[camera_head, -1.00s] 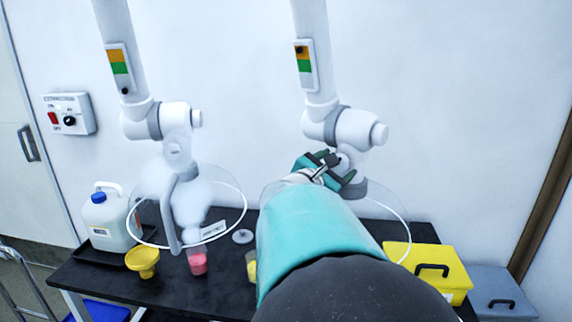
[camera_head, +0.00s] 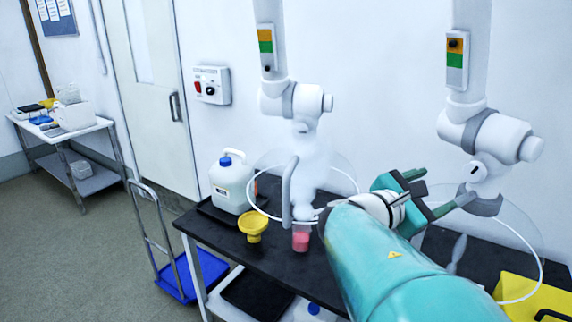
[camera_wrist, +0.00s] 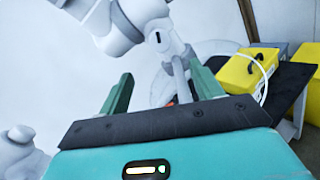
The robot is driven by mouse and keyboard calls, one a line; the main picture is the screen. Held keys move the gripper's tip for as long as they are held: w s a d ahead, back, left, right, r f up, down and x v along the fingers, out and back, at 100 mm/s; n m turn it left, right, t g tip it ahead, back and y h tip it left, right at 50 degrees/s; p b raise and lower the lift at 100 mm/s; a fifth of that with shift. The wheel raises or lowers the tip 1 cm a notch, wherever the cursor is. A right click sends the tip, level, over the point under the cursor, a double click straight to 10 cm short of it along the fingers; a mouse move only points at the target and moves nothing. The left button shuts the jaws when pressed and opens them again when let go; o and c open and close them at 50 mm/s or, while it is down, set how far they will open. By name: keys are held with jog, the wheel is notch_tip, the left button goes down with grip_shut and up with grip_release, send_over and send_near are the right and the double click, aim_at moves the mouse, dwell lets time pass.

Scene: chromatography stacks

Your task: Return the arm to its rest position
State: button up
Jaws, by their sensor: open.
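My gripper (camera_head: 432,192) is at the end of my teal arm, raised above the black bench in front of the right extraction arm (camera_head: 480,130). Its two green fingers stand apart with nothing between them. In the wrist view, the open gripper (camera_wrist: 158,95) faces the joint and handle of the white extraction arm (camera_wrist: 150,35). I cannot tell whether a finger touches that extraction arm. My arm hides part of the bench.
The black bench (camera_head: 275,262) holds a white jug (camera_head: 231,185), a yellow funnel (camera_head: 252,226) and a pink beaker (camera_head: 301,238). A yellow case (camera_head: 530,298) stands at right. The left extraction arm (camera_head: 300,105) hangs over the bench. A blue cart (camera_head: 190,275) stands on otherwise open floor (camera_head: 85,255).

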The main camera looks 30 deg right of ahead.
dwell(0.4)
jog(key=w+a+f+m+t+y, duration=0.25)
jog(key=a+f+m+y, duration=0.45)
jog(key=a+f+y, duration=0.5)
jog(key=a+f+m+t+y, duration=0.1)
jog(key=a+m+t+y, duration=0.1)
jog(key=a, duration=0.9)
jog(key=a+f+m+t+y, duration=0.1)
jog(key=a+m+t+y, duration=0.1)
jog(key=a, duration=0.9)
jog(key=shift+w+f+m+y, duration=0.25)
jog(key=shift+w+m+y, duration=0.15)
jog(key=shift+m+y, duration=0.5)
jog(key=shift+c, duration=0.3)
jog(key=c, duration=0.6)
jog(key=shift+d, duration=0.1)
